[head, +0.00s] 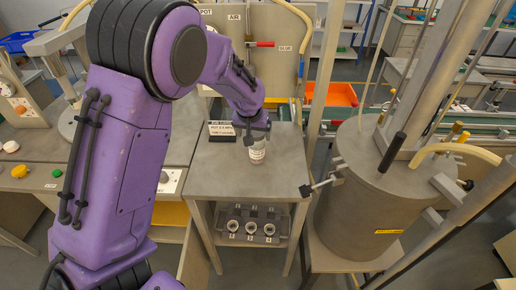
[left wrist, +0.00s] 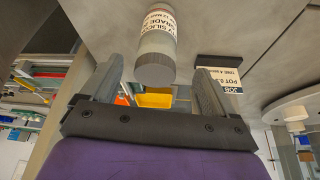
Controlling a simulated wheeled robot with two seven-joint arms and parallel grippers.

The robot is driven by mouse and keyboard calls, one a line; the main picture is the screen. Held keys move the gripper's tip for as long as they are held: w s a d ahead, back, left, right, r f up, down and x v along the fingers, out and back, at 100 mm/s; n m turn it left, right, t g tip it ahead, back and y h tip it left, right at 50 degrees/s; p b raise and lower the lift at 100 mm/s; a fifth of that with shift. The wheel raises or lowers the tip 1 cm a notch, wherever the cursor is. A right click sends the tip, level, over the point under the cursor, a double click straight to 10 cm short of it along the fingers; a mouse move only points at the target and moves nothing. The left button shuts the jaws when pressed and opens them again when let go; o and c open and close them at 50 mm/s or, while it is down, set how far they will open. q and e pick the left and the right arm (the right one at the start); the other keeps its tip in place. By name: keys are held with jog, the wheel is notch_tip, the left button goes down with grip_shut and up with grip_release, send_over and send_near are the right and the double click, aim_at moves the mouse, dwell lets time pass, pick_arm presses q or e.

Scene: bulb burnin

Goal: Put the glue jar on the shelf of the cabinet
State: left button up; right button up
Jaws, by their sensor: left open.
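The glue jar (head: 258,152), a small pale cylinder with a printed label, stands on the grey top of a stand near its right side. In the left wrist view the jar (left wrist: 156,42) shows its label and grey round end. My left gripper (head: 256,133) is at the jar, its fingers partly hidden in the head view. In the left wrist view its two fingers (left wrist: 158,76) are open, one on each side of the jar's near end, with gaps between. I cannot identify the cabinet's shelf with certainty. My right gripper is not in view.
A placard (head: 222,130) stands left of the jar; it also shows in the left wrist view (left wrist: 220,75). The stand (head: 215,178) has a lower fixture (head: 252,228) with round fittings. A large metal tank (head: 360,205) with a protruding handle is at right. An orange bin (head: 340,94) is behind.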

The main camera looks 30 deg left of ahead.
aim_at(256, 143)
pick_arm(q)
jog(key=x, duration=0.2)
jog(key=p+x, duration=0.1)
jog(key=x, duration=0.2)
jog(key=p+x, duration=0.1)
jog(key=x, duration=0.1)
jog(key=shift+w+d+f, duration=0.2)
jog(key=shift+d, duration=0.05)
jog(key=shift+a+f, duration=0.15)
jog(key=shift+f, duration=0.1)
jog(key=shift+r, duration=0.1)
jog(key=c, duration=1.4)
